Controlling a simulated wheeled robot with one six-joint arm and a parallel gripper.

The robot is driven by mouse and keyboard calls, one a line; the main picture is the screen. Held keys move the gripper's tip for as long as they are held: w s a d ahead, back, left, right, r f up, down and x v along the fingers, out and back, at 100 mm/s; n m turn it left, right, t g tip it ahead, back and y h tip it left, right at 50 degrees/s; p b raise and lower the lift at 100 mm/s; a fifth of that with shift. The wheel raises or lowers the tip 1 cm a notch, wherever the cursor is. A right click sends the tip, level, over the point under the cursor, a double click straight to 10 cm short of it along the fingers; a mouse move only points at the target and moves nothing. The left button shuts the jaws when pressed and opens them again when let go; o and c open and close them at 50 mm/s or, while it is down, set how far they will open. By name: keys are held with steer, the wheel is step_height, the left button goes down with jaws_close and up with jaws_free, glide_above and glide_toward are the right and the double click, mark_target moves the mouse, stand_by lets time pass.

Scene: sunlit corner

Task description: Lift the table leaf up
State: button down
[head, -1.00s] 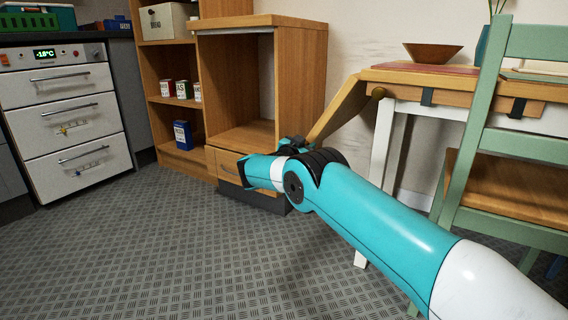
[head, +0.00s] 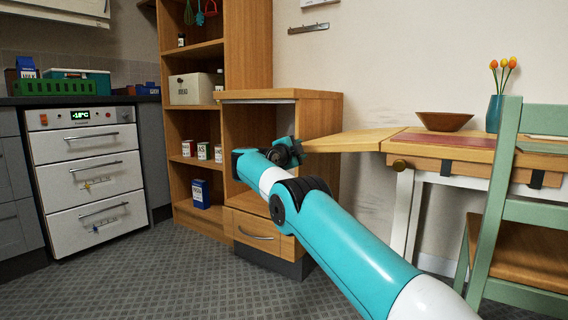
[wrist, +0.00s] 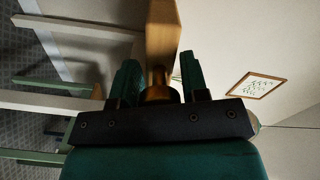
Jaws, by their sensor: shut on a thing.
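The wooden table leaf (head: 350,140) extends left from the table (head: 440,143) in the head view, close to level with the top. My gripper (head: 298,147) is at the leaf's outer left end; its fingers are small and partly hidden there. In the wrist view my gripper (wrist: 158,88) has its two dark green fingers on either side of a round brass-coloured knob (wrist: 158,93) at the leaf's edge (wrist: 163,35). The gripper is shut on this knob.
A wooden cabinet (head: 325,107) with a drawer stands just behind my gripper. A green chair (head: 492,200) stands at the right by the table. A wooden bowl (head: 444,121) and a vase of tulips (head: 494,113) are on the tabletop. The floor (head: 150,285) at front left is clear.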

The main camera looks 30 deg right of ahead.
steer(key=shift+r+m+p, duration=0.75)
steer(key=shift+r+m, duration=0.05)
steer(key=shift+r, duration=1.2)
steer(key=c, duration=0.7)
jaws_free()
steer(key=shift+c, duration=0.2)
steer(key=shift+s+a+f+b, duration=0.2)
steer(key=shift+a+f+b, duration=0.05)
steer(key=shift+a+b, duration=0.3)
steer(key=v, duration=1.6)
steer(key=shift+r, duration=0.15)
steer(key=shift+s, duration=0.1)
